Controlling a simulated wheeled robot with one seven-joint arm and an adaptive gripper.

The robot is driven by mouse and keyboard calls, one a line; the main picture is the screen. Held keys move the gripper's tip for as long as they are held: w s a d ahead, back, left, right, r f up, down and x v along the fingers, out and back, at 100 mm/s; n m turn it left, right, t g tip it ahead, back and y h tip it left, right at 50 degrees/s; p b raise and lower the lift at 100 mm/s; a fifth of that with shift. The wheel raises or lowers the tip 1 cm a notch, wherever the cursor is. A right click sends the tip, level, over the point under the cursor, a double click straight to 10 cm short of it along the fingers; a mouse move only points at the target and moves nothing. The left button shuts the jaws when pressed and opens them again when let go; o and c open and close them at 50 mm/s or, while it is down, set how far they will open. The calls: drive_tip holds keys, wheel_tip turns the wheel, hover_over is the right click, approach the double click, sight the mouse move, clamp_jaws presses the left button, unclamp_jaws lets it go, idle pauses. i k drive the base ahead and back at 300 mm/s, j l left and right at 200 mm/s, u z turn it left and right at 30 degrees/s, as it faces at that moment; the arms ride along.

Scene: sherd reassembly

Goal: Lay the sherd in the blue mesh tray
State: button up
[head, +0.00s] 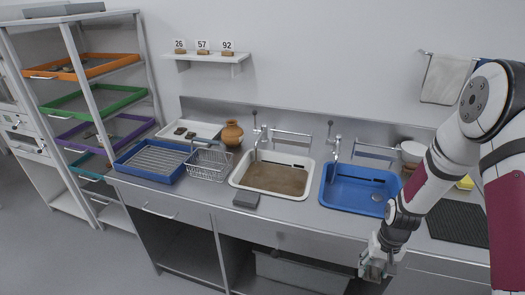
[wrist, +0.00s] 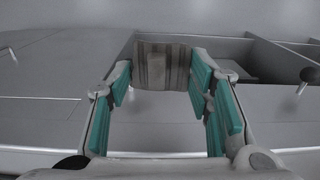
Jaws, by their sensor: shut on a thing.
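The blue mesh tray (head: 152,163) lies flat on the left part of the counter in the head view, and its mesh floor looks bare. My gripper (head: 374,270) is low at the right, in front of the counter and far from the tray. In the wrist view my gripper (wrist: 165,72) is shut on a brown-grey striped sherd (wrist: 155,68), held between the teal finger pads at the tips. The pads hide the sherd's side edges. In the head view the sherd is too small to make out clearly.
A wire basket (head: 208,163) stands beside the tray's right side. A white basin of brown water (head: 272,181) and a blue basin (head: 352,188) lie between tray and gripper. A white tray with dark pieces (head: 207,130) and a clay pot (head: 232,133) stand behind. A grey block (head: 246,198) sits near the front edge.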

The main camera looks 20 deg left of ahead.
sight(158, 162)
drive_tip(key=j+u, duration=0.2)
drive_tip(key=j, duration=0.95)
drive_tip(key=i+j+u, duration=0.2)
drive_tip(key=j, duration=0.9)
drive_tip(key=k, duration=0.1)
